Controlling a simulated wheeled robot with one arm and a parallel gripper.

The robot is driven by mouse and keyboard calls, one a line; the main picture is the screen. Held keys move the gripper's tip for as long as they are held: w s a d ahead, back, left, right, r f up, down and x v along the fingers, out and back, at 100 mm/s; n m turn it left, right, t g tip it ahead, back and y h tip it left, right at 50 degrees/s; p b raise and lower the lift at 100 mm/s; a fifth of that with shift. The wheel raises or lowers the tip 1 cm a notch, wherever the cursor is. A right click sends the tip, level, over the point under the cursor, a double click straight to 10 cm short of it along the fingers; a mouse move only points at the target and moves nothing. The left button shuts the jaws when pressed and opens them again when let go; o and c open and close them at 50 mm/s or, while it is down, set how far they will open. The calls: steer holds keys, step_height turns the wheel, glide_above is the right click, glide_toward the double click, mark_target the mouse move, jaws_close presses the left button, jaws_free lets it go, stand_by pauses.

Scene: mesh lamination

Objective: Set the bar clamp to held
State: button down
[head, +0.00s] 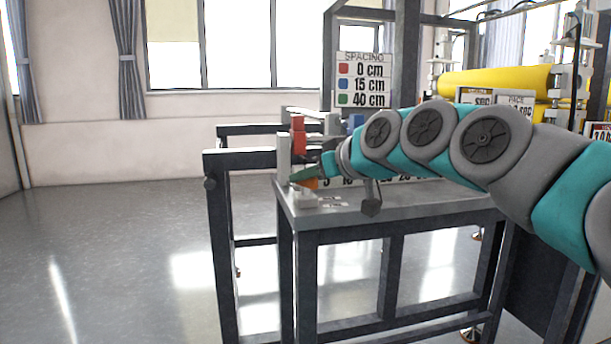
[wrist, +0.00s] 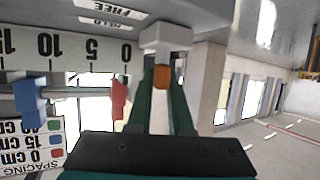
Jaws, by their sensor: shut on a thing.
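The bar clamp shows in the wrist view as a white block (wrist: 166,38) with an orange grip (wrist: 161,77) below it. My gripper (wrist: 161,92) has its two green fingers closed around the orange grip, one on each side. In the head view my gripper (head: 304,175) is at the left end of the bench, and a bit of orange (head: 312,184) shows just below it. The HELD label (wrist: 104,24) and FREE label (wrist: 112,9) appear upside down near the white block. I cannot tell which label the clamp lines up with.
A rod carries a red block (wrist: 118,98) and a blue block (wrist: 29,98) beside a numbered scale (wrist: 65,50). The spacing sign (head: 362,80) stands behind the bench (head: 400,205). Yellow rollers (head: 495,82) are at the right. The floor at left is clear.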

steer(key=shift+r+m+t+h, duration=0.1)
steer(key=shift+m+t+h, duration=1.3)
steer(key=shift+m+h, duration=1)
steer(key=c, duration=0.8)
jaws_free()
steer(key=shift+s, duration=0.1)
steer(key=v, duration=0.7)
steer(key=shift+s+r, duration=0.1)
steer(key=shift+s, duration=0.2)
